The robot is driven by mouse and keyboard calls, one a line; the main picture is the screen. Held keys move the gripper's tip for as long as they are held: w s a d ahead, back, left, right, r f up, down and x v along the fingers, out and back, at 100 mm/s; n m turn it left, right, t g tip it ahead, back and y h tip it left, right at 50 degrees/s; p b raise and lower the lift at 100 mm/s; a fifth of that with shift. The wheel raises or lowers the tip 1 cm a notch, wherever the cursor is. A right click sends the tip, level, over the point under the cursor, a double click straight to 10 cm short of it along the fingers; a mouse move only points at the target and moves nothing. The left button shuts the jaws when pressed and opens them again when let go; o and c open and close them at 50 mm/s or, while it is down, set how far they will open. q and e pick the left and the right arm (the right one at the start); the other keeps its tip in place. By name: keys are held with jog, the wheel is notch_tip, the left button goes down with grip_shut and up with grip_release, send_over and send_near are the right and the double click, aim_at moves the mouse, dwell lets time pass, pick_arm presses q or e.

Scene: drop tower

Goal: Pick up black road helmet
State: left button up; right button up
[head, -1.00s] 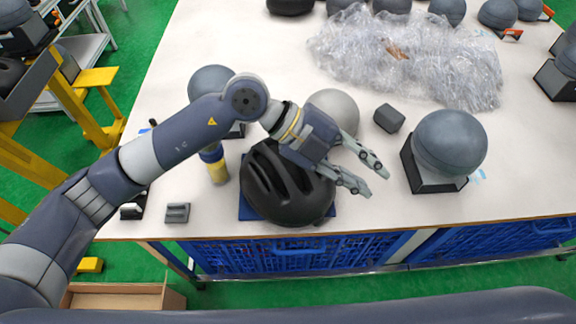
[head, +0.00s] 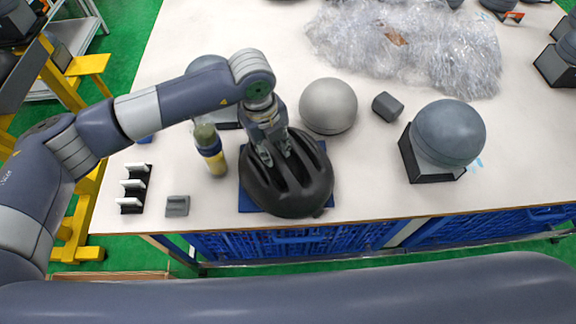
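The black road helmet (head: 300,190) lies on a blue mat (head: 246,203) near the table's front edge, its vented shell facing up. My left gripper (head: 276,156) points down at the top of the helmet. Its two fingers stand apart over the ribs and vents at the helmet's far side. Whether the fingertips touch the shell I cannot tell. My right gripper is not in view.
A dark grey ball on a black stand (head: 447,135) is to the right. Clear plastic wrap (head: 410,45) lies further back.

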aim_at(277, 158)
pick_arm(q)
jog(key=f, duration=0.1)
jog(key=f+p, duration=0.1)
jog(key=f, duration=0.1)
jog(key=shift+s+d+f, duration=0.25)
jog(key=shift+s+d, duration=0.05)
jog(key=shift+d, duration=0.05)
jog(key=shift+f, duration=0.4)
jog(key=c, duration=0.6)
jog(key=shift+w, duration=0.1)
grip_shut()
jog(key=shift+r, duration=0.1)
